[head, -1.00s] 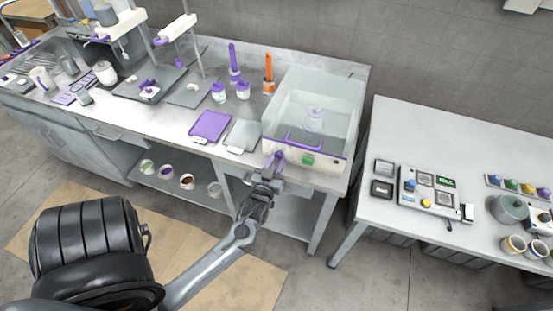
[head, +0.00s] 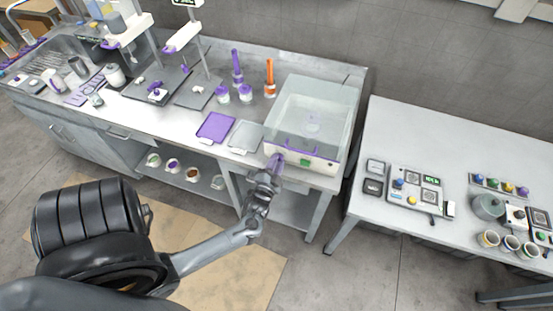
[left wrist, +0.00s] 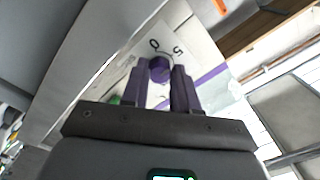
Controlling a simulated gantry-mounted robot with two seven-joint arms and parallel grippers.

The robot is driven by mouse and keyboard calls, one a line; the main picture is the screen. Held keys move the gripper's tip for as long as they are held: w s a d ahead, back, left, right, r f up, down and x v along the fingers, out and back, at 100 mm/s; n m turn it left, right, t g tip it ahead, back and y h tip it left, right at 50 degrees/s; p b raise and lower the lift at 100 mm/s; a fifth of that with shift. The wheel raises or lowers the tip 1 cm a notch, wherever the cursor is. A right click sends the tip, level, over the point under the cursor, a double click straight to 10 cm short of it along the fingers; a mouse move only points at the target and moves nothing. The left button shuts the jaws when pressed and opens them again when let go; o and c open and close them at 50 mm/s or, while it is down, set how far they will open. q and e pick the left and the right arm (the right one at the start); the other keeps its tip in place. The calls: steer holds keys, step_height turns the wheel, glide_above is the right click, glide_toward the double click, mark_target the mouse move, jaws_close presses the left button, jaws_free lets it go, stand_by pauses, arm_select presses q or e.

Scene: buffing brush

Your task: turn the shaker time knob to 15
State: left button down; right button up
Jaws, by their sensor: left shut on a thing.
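The shaker (head: 318,115) is a white box with a clear cover at the right end of the bench. Its front panel has a green display or button (head: 305,162) and a purple stripe. The purple time knob (left wrist: 159,68) shows in the left wrist view, between my fingers, with the marks 0 and 5 beside it. My left gripper (head: 277,161) is at the left part of the front panel. In the left wrist view my left gripper (left wrist: 160,82) is shut on the knob. The knob's pointer and the 15 mark cannot be made out. My right gripper is not in view.
A purple pad (head: 215,127) and a grey pad (head: 245,137) lie left of the shaker. Orange (head: 269,78) and purple (head: 237,70) upright tools stand behind them. A separate table (head: 430,150) with a control panel (head: 415,188) is at the right, across a gap.

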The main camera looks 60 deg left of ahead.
arm_select(q)
steer(key=m+p, duration=0.4)
steer(key=m, duration=0.2)
steer(key=shift+r+m, duration=0.15)
steer(key=shift+m, duration=0.15)
steer(key=m+p, duration=0.3)
steer(key=m, duration=0.2)
steer(key=m+p, duration=0.1)
steer(key=m, duration=0.3)
steer(key=shift+p, duration=0.4)
steer(key=m+p, duration=0.1)
steer(key=m, duration=0.1)
steer(key=shift+m, duration=0.3)
steer(key=m+p, duration=0.1)
steer(key=m, duration=0.4)
steer(key=shift+m, duration=0.3)
steer(key=c, duration=0.9)
jaws_free()
steer(key=shift+o, duration=0.2)
